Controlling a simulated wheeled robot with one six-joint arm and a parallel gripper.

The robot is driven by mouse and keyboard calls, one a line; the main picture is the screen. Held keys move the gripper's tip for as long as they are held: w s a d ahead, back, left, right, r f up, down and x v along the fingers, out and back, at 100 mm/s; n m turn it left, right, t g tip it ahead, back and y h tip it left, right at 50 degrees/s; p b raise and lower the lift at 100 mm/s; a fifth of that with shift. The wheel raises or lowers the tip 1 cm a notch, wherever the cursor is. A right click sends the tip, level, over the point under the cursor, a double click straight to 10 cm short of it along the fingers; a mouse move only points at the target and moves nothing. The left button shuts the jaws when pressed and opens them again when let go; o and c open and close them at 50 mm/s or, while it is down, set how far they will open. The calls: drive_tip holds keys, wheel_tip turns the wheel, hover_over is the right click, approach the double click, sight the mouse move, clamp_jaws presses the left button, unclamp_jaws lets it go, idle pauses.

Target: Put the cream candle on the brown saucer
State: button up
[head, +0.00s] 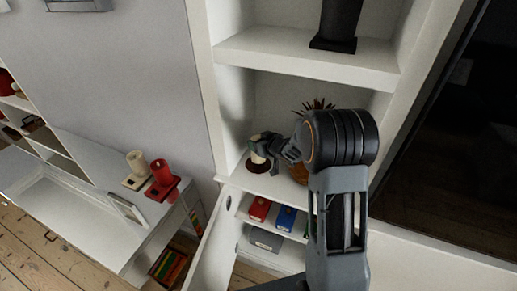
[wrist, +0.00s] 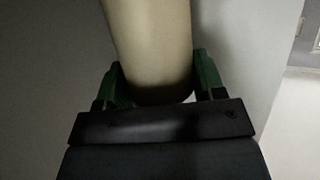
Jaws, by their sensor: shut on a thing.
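My gripper (head: 264,146) is shut on the cream candle (head: 257,157) inside the white shelf unit. In the wrist view the candle (wrist: 150,40) is a smooth cream cylinder between the two green-lined fingers (wrist: 158,80). The brown saucer (head: 258,169) is a dark red-brown disc on the shelf, directly below the candle in the head view. I cannot tell whether the candle's base touches the saucer. The saucer cannot be made out in the wrist view.
A pineapple-like object (head: 299,172) stands just right of my gripper, partly hidden by my arm. A shelf board (head: 310,62) is overhead. Red (head: 259,208) and blue (head: 285,218) boxes lie below. Another cream candle (head: 137,162) and a red candle (head: 161,172) stand on the left cabinet.

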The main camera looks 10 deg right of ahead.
drive_tip(key=f, duration=0.3)
drive_tip(key=shift+w+a+p, duration=0.1)
drive_tip(key=shift+w+p, duration=0.15)
drive_tip(key=shift+p, duration=0.05)
drive_tip(key=shift+f, duration=0.25)
drive_tip(key=shift+f, duration=0.25)
drive_tip(key=o, duration=1.1)
drive_tip(key=shift+s, duration=0.1)
drive_tip(key=shift+r, duration=0.25)
drive_tip(key=b+v, duration=0.1)
drive_tip(key=v, duration=1.1)
